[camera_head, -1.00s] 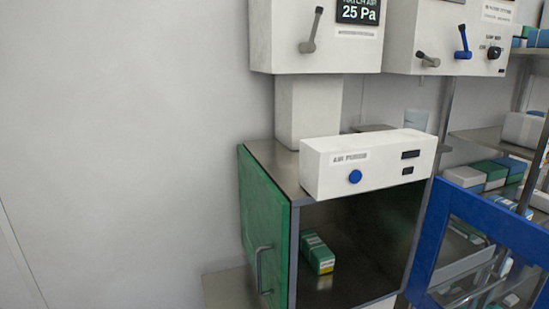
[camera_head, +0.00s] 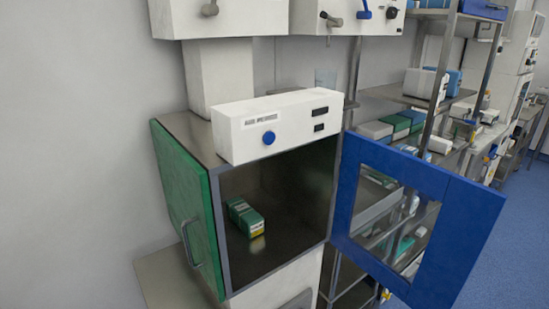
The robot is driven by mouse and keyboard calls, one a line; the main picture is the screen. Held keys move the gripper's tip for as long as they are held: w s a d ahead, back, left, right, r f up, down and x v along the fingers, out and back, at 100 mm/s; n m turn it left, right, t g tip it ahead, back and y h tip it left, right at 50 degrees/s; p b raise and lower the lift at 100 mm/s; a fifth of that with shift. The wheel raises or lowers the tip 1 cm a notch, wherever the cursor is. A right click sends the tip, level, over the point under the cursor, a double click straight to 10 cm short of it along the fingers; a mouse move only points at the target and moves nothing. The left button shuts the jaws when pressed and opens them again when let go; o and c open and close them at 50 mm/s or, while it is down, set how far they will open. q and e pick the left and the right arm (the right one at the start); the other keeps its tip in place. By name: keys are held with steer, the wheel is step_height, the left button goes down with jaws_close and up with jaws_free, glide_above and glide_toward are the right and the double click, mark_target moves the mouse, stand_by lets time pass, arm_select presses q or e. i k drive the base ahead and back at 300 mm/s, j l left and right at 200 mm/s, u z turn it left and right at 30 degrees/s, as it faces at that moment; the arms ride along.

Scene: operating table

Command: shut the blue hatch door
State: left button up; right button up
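The blue hatch door (camera_head: 467,235) is a blue frame around a clear window. It stands wide open, swung out to the right from the right edge of the hatch box. The hatch box (camera_head: 222,232) is a grey metal chamber with its front open towards me. A green door (camera_head: 180,200) with a metal handle covers its left side and looks shut. Neither of my grippers is in view.
A white control box (camera_head: 285,125) with a blue button sits on top of the hatch. Metal shelves (camera_head: 420,98) with boxes stand behind the blue door on the right. Blue floor (camera_head: 515,250) shows clear at the right. A pale wall (camera_head: 80,120) fills the left.

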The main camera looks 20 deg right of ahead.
mark_target(470, 210)
steer(key=l+u, duration=0.1)
steer(key=u, duration=0.15)
steer(key=l+u, duration=0.15)
steer(key=u, duration=0.15)
steer(key=l+u, duration=0.15)
steer(key=l, duration=0.4)
steer(key=k+l+u, duration=0.15)
steer(key=l, duration=0.4)
steer(key=l+u, duration=0.15)
steer(key=l, duration=0.4)
steer(key=k+l+u, duration=0.15)
steer(key=l, duration=0.75)
steer(key=k+l, duration=0.15)
steer(key=l, duration=0.55)
steer(key=k, duration=0.05)
